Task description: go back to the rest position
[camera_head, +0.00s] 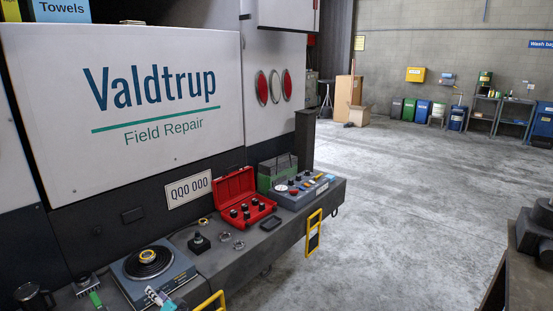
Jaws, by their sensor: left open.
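My right gripper is not in view. A yellow ring (148,256) lies on the round plate. On the dark ledge (222,262) stand a black part with a stem (199,242) and several small metal rings (239,244). An open red case (238,195) with black knob-like parts stands farther along.
A grey control box (300,190) and a green crate (277,172) stand at the ledge's far end. A mug (34,297) and a green-handled brush (96,299) are at lower left. A workbench (525,280) is at lower right. Open concrete floor (400,210) lies between.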

